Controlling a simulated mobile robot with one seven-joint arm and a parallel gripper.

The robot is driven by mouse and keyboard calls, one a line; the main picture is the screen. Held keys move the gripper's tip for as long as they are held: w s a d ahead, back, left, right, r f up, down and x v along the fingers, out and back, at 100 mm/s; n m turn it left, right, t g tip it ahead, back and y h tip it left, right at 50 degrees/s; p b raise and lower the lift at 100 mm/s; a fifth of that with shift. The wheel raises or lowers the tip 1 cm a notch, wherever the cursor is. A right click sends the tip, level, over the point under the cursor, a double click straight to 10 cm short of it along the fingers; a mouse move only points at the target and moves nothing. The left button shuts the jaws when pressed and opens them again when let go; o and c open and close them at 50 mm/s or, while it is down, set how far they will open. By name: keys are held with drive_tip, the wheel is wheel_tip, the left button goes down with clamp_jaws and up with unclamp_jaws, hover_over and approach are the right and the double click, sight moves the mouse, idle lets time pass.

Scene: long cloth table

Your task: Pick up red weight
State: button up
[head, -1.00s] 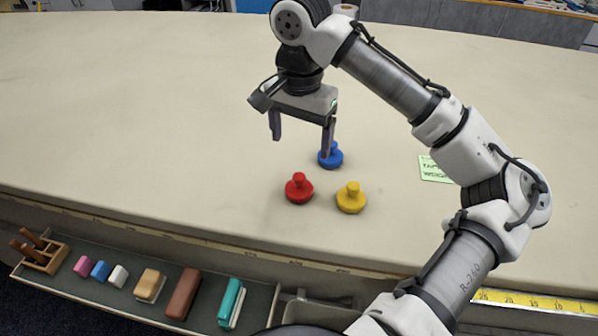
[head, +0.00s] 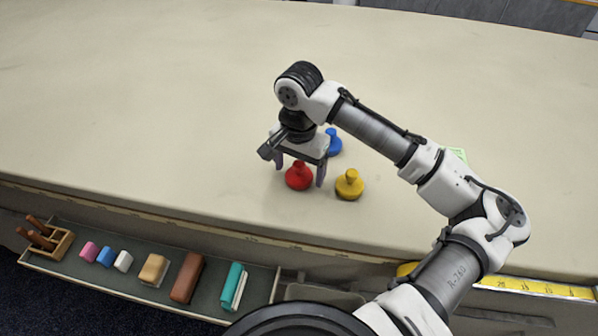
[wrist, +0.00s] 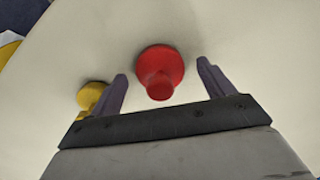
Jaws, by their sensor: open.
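The red weight (head: 298,177) stands upright on the cloth table, a round base with a knob on top. My gripper (head: 299,173) is open, with its fingers pointing down on either side of the red weight in the head view. In the wrist view the red weight (wrist: 160,72) lies between the two spread fingers (wrist: 162,85), a little beyond their tips, with a gap on each side. I see no finger touching it.
A yellow weight (head: 349,185) stands close to the right finger; it also shows in the wrist view (wrist: 90,95). A blue weight (head: 334,146) stands behind the gripper. A tray (head: 140,297) with erasers and blocks hangs along the front edge. The table's left is clear.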

drive_tip(key=shift+f, duration=0.45)
drive_tip(key=c, duration=1.4)
drive_tip(key=shift+r, duration=0.1)
